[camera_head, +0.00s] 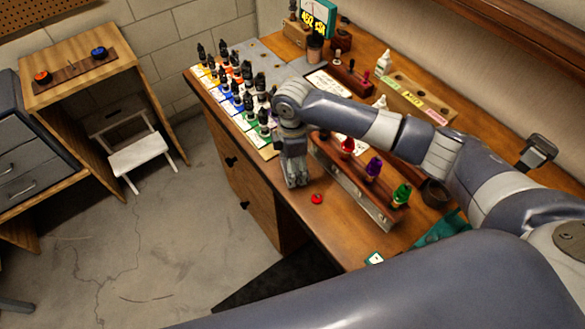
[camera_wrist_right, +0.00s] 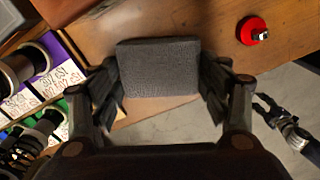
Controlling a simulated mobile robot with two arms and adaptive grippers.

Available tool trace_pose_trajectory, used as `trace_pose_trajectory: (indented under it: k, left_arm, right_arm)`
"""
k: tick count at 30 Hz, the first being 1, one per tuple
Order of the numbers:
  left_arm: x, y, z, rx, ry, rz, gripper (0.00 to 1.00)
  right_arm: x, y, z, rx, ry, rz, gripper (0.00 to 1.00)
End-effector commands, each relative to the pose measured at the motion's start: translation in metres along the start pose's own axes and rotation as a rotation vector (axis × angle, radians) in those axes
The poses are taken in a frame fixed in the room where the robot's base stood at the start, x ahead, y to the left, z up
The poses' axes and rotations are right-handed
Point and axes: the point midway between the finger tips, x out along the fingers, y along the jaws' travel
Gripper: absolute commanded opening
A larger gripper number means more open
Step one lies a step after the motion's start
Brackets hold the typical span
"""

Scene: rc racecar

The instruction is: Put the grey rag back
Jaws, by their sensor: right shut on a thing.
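The grey rag (camera_wrist_right: 158,68) is a dark grey, block-like cloth between the fingers of my right gripper (camera_wrist_right: 160,85) in the wrist view. The fingers are shut on its left and right sides. The rag is over the wooden desk's front edge; whether it touches the desk is unclear. In the head view my right gripper (camera_head: 297,183) points down at the desk's front edge, beside the paint bottles, and hides the rag. A dark jointed part, seemingly my left gripper (camera_wrist_right: 275,112), shows over the floor at the wrist view's right; its jaws are unclear.
Rows of paint bottles (camera_head: 243,92) stand left of my right gripper. A small red object (camera_head: 317,198) lies on the desk (camera_head: 335,235) close by. A rack with red, purple and green bottles (camera_head: 372,168) stands to the right. The desk front near the red object is clear.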

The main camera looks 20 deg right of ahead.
Motion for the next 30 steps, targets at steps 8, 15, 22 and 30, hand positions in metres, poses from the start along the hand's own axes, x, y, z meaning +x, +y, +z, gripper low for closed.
trace_pose_trajectory:
  k: [8, 15, 22, 30]
  left_arm:
    - [-0.001, 0.001, 0.0, 0.002, 0.0, 0.001, 0.4]
    - [-0.001, 0.001, 0.0, 0.003, 0.0, 0.001, 0.4]
    - [-0.001, 0.001, -0.001, 0.003, 0.001, 0.002, 0.4]
    - [0.002, 0.001, -0.001, 0.003, 0.002, 0.002, 0.4]
  right_arm:
    - [0.0, 0.0, 0.0, 0.001, 0.0, 0.0, 0.48]
    - [0.002, 0.0, 0.0, 0.0, 0.0, 0.0, 0.9]
    - [0.002, 0.0, 0.0, 0.0, 0.0, 0.0, 0.9]
    - [-0.013, 0.001, 0.0, -0.001, 0.002, 0.002, 0.9]
